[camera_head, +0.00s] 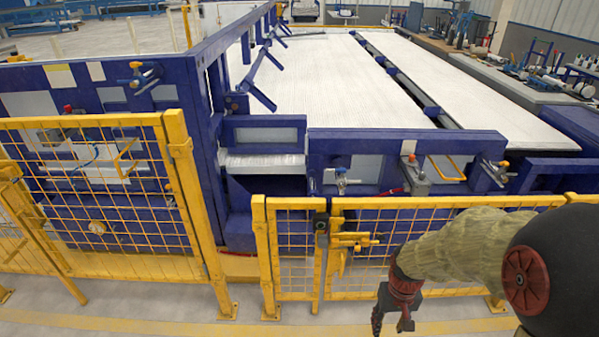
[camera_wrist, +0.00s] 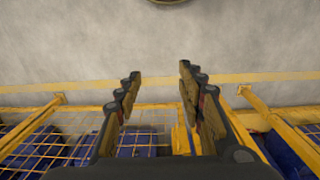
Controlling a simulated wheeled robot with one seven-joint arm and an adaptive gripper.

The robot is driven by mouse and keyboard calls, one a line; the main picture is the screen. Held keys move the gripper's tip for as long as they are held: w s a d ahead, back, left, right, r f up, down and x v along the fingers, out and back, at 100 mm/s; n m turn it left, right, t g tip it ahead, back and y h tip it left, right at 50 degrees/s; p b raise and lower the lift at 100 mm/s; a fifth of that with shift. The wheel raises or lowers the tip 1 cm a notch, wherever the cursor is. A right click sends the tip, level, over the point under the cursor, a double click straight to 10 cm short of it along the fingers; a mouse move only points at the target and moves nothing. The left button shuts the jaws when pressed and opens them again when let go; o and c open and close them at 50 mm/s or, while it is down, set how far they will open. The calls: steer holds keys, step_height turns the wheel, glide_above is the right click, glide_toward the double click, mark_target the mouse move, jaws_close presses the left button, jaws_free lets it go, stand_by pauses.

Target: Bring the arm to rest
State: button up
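My gripper (camera_head: 392,318) hangs low at the bottom right of the head view, at the end of my arm, in front of the yellow mesh fence. In the wrist view my gripper (camera_wrist: 158,85) has its two fingers spread wide apart, with nothing between them but the view of the grey floor and fence. It is open and empty. My arm (camera_head: 455,245) comes in from the right edge and bends down at the wrist. No pipe shows in my gripper.
A yellow mesh fence (camera_head: 180,150) with a latch (camera_head: 345,240) runs across the front. Behind it stands a blue machine frame (camera_head: 400,148) with a large white bed (camera_head: 325,75). Workbenches (camera_head: 505,80) with tools line the right. Bare floor (camera_head: 130,318) shows before the fence.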

steer(key=s+a+r+t, duration=0.1)
steer(key=s+r, duration=0.3)
steer(key=r, duration=0.4)
steer(key=s+a+r+t, duration=0.2)
steer(key=s+r, duration=0.2)
steer(key=r, duration=0.5)
steer(key=s+a+r+t, duration=0.1)
steer(key=s+r, duration=0.3)
steer(key=r, duration=0.4)
steer(key=shift+s+a+r+t, duration=0.25)
steer(key=shift+a+t, duration=0.1)
steer(key=shift+t, duration=0.45)
steer(key=c, duration=0.3)
